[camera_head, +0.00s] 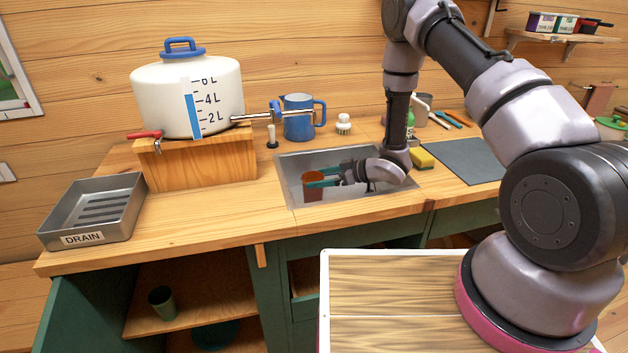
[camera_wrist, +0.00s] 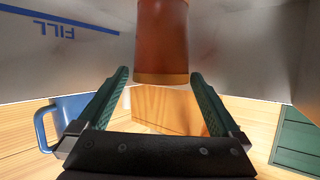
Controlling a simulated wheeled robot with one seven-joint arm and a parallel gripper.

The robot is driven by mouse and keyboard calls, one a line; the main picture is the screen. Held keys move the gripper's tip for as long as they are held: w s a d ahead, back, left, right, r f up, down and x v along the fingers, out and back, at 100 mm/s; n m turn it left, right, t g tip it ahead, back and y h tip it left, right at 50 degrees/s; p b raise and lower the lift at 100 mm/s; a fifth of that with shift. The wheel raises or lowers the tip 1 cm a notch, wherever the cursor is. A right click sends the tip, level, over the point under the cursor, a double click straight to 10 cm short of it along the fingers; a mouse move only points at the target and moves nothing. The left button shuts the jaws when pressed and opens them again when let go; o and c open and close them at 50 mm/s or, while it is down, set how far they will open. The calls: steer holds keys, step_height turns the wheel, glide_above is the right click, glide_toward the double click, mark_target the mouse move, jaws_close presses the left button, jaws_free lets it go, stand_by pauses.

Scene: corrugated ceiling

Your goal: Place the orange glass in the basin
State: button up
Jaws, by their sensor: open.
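The orange glass (camera_head: 313,190) is upright inside the metal basin (camera_head: 290,170), near its front left corner. Whether its base touches the basin floor is hard to tell. My gripper (camera_head: 322,178) reaches into the basin from the right, with its green fingers at the glass. In the wrist view, the glass (camera_wrist: 162,40) shows at the top middle, between the lines of the two open fingers (camera_wrist: 159,74), with a visible gap on each side. The wrist picture is upside down, and a blue FILL line (camera_wrist: 60,25) shows on a grey basin wall.
A white tank (camera_head: 190,95) on a wooden block stands left of the basin, its tap reaching toward it. A yellow sponge (camera_head: 422,158) lies at right. A DRAIN tray (camera_head: 95,210) is far left.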

steer(key=w+d+r+m+t+h, duration=0.2)
steer(key=w+d+r, duration=0.2)
steer(key=d+r, duration=0.3)
steer(key=w+d+r+m+t+h, duration=0.1)
steer(key=w+d+r+t+h, duration=0.2)
steer(key=r, duration=0.5)
steer(key=s+d+r+m+h, duration=0.2)
steer(key=d+r+m+h, duration=0.35)
steer(key=d+r, duration=0.85)
steer(key=s+d+r+m+g+h, duration=0.15)
steer(key=s+r+m, duration=0.25)
steer(key=s+r, duration=0.45)
steer(key=s+d+r+m, duration=0.25)
steer(key=s+r, duration=0.35)
steer(key=s, duration=0.6)
steer(key=s+a+r+m+g+y, duration=0.1)
steer(key=s+a+m, duration=0.1)
steer(key=s, duration=0.9)
steer(key=shift+a+r+y, duration=0.25)
steer(key=shift+a+y, duration=0.05)
steer(key=shift+a, duration=0.35)
steer(key=shift+w, duration=0.1)
